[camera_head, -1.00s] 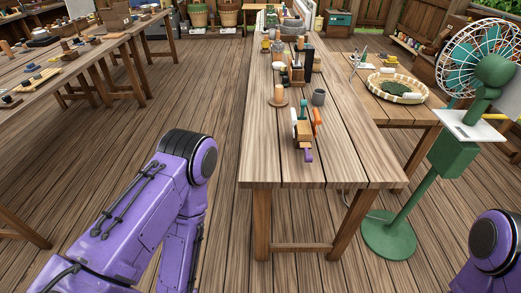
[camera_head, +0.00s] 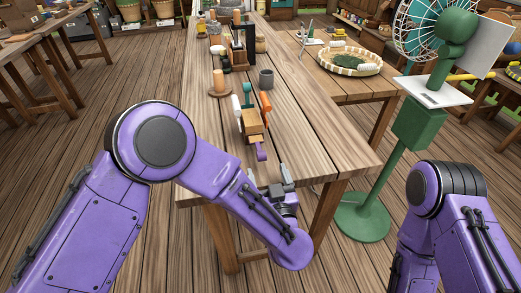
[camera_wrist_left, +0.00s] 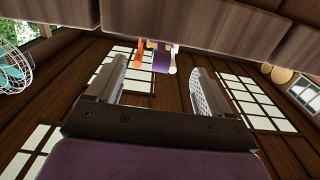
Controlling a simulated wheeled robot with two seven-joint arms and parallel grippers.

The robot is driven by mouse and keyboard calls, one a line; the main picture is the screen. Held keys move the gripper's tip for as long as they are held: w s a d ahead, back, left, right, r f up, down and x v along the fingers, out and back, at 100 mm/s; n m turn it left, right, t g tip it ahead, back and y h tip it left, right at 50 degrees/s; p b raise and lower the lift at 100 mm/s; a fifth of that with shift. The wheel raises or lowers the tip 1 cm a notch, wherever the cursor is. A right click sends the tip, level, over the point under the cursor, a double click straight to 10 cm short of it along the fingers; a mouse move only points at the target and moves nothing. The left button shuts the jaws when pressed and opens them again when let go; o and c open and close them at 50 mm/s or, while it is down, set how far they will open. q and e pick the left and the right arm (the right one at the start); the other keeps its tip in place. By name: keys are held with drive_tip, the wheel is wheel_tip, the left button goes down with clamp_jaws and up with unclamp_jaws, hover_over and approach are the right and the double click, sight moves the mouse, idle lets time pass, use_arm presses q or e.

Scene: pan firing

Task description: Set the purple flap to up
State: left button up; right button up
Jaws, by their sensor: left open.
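The purple flap (camera_head: 261,151) hangs at the near end of a small wooden device (camera_head: 251,122) on the workbench, and it points down and toward me. Orange, green and white parts also stick out of the device. My left gripper (camera_head: 271,176) is at the bench's near end, just in front of the flap and apart from it. In the left wrist view the left gripper (camera_wrist_left: 158,80) is open, with nothing between its fingers. The purple flap (camera_wrist_left: 161,60) shows beyond the fingertips, between them. My right arm shows at the right, but its gripper is out of view.
The workbench (camera_head: 330,150) is bare around the device. A green fan (camera_head: 420,125) stands to the right, beside a side table with a woven tray (camera_head: 350,71).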

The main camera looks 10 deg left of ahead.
sight(260, 150)
use_arm(q)
drive_tip(key=p+x, duration=0.1)
drive_tip(key=x, duration=0.7)
drive_tip(key=shift+w+a, duration=0.2)
drive_tip(key=shift+w, duration=0.05)
drive_tip(key=shift+c, duration=0.4)
